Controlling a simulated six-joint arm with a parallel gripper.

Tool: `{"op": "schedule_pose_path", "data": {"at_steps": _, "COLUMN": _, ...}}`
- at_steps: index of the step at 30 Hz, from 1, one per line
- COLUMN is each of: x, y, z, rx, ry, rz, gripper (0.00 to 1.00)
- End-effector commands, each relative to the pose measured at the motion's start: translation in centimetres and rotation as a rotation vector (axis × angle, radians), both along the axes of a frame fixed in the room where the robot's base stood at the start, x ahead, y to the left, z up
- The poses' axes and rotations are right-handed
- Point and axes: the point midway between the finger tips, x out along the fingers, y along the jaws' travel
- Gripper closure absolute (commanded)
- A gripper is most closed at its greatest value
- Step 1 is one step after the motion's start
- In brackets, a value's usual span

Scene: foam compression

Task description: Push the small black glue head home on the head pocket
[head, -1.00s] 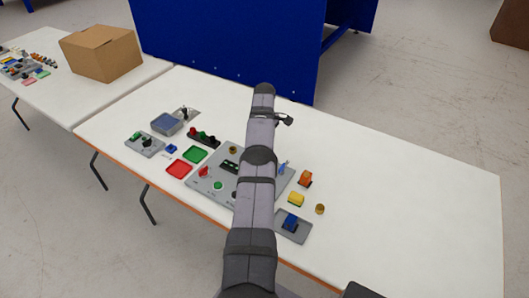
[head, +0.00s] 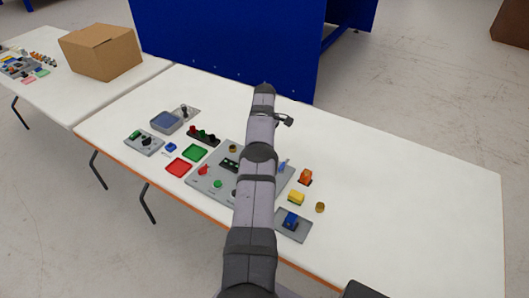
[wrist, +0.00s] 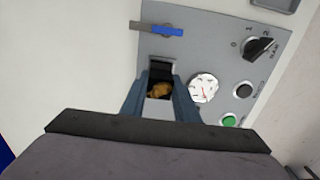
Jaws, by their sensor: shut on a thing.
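In the wrist view my gripper (wrist: 161,82) has its two blue-grey fingers close together over the grey panel (wrist: 204,50), one on each side of a small dark thing with a brass-coloured part (wrist: 158,90). I take this to be the black glue head; its outline is partly hidden by the fingers. Just beyond the fingertips is a dark, pale-rimmed rectangular opening (wrist: 161,66), which looks like the head pocket. I cannot tell whether the held thing is seated in it. In the head view my arm hides the gripper and the middle of the panel.
On the panel, a blue lever (wrist: 160,29) lies beyond the opening; a white dial (wrist: 202,88), a black knob (wrist: 260,47) and a green button (wrist: 229,120) lie to its right. Red (head: 179,168) and green (head: 194,153) trays stand left of the panel. The table's right part is clear.

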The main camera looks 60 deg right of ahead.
Motion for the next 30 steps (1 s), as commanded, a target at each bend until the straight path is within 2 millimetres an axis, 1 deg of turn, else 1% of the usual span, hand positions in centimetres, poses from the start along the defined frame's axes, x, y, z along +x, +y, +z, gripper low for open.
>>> {"op": "schedule_pose_path", "data": {"at_steps": 15, "x": 0.0, "y": -0.04, "z": -0.02, "rx": -0.001, "ry": -0.001, "rz": 0.0, "gripper": 0.99}}
{"op": "schedule_pose_path", "data": {"at_steps": 30, "x": 0.0, "y": -0.04, "z": -0.84, "rx": -0.002, "ry": -0.001, "rz": 0.0, "gripper": 0.99}}
